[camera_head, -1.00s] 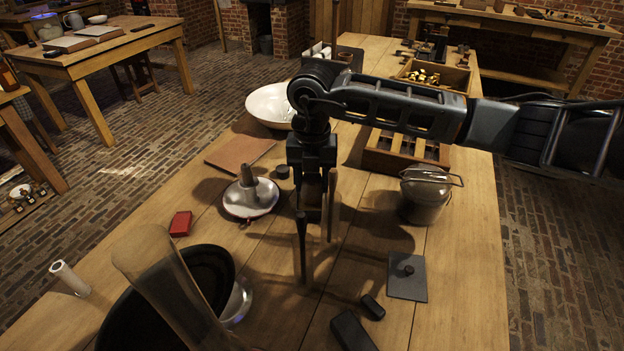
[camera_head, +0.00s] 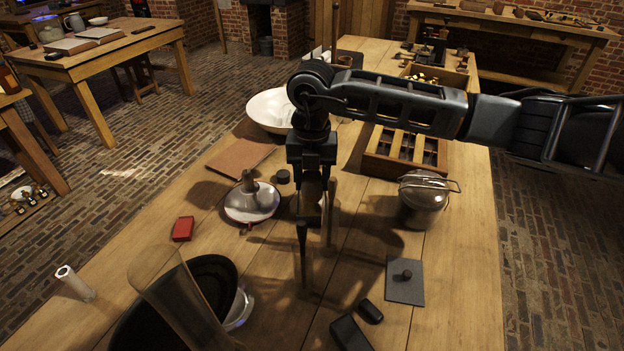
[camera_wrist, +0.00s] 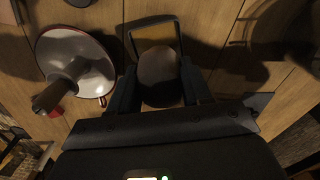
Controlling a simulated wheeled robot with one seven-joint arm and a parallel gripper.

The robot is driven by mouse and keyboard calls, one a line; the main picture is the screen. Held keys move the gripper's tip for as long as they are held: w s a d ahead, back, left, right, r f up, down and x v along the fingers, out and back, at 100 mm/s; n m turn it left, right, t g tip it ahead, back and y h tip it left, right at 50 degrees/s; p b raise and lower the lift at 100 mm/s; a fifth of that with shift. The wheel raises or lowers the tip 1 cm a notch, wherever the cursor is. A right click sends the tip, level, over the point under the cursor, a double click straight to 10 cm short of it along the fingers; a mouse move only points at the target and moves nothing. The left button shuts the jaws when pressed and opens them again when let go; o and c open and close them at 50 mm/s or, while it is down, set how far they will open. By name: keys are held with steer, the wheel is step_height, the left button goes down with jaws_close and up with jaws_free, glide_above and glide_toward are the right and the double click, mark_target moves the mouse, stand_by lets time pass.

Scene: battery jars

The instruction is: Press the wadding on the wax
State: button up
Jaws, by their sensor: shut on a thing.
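My gripper (camera_head: 314,215) points down above the middle of the near table. It is shut on a brownish, rounded piece (camera_wrist: 160,72), seen between the fingers in the wrist view; its lower end is hard to make out. A dark, handle-like frame (camera_wrist: 152,20) shows beyond the piece. A tall, clear brownish cylinder (camera_head: 172,292) stands at the front left by a black round vessel (camera_head: 212,275), apart from my gripper. I cannot pick out the wadding or the wax with certainty, nor see inside the cylinder.
A funnel-like grey piece on a red-rimmed dish (camera_head: 252,203) lies left of my gripper. A lidded metal pot (camera_head: 424,192) and a partitioned wooden tray (camera_head: 405,150) are to the right. A red block (camera_head: 183,229), white roll (camera_head: 75,282) and knobbed dark plate (camera_head: 405,283) lie nearer.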

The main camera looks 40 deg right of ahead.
mark_target(312, 174)
steer(key=shift+r+p, duration=1.35)
steer(key=shift+r, duration=1)
